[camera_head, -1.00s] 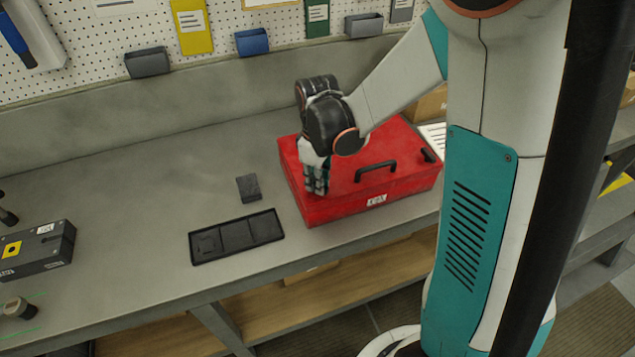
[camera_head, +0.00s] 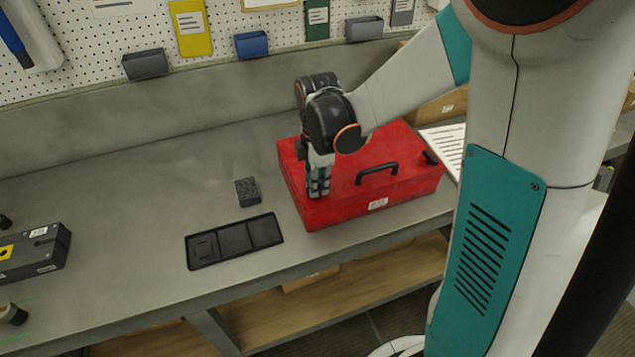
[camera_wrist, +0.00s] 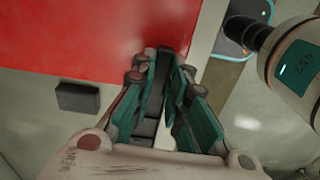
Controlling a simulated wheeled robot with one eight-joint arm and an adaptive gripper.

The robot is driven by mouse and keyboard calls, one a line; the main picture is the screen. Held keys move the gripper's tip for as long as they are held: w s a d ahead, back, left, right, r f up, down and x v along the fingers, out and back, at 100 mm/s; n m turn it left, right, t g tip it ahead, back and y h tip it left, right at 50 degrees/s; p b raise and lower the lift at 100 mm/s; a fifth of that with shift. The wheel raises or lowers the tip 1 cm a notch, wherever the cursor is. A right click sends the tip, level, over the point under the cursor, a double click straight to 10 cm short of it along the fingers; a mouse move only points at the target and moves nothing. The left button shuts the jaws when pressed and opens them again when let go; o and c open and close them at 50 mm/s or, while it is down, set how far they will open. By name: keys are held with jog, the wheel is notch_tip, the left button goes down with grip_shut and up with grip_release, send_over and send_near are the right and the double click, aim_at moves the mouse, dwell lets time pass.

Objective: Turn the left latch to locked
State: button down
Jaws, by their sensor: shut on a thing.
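The red toolbox (camera_head: 350,205) stands on the bench with its lid down and a black carry handle (camera_head: 377,172) on top. A black latch (camera_head: 430,158) shows at the right end of its lid. My gripper (camera_head: 319,193) points down at the lid's left end. In the wrist view my gripper (camera_wrist: 163,75) has its teal fingers close together, shut on a dark narrow piece, the left latch (camera_wrist: 164,58), at the edge of the red lid (camera_wrist: 90,35). The fingers hide much of this latch, and I cannot tell its exact turn.
A black compartment tray (camera_head: 235,241) and a small dark block (camera_head: 247,191) lie left of the toolbox. A dark case (camera_head: 35,253) sits at the far left. A pegboard with bins (camera_head: 252,45) stands behind. The bench's middle left is clear.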

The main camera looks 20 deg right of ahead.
jog(key=shift+n, duration=0.4)
jog(key=c, duration=1.6)
grip_release()
jog(key=shift+r, duration=0.1)
notch_tip(320, 180, up, 12)
jog(key=shift+s, duration=0.1)
jog(key=s+f+m+t+b, duration=0.2)
jog(key=s+m+b, duration=0.1)
jog(key=s+m, duration=0.2)
jog(key=s+f+m+t+b, duration=0.2)
jog(key=s+m+b, duration=0.1)
jog(key=s+m, duration=0.2)
jog(key=s+f+m+t+b, duration=0.3)
jog(key=s+m, duration=0.1)
jog(key=m, duration=0.4)
jog(key=shift+s+a+f, duration=0.1)
jog(key=shift+s+a, duration=0.05)
jog(key=shift+s, duration=0.25)
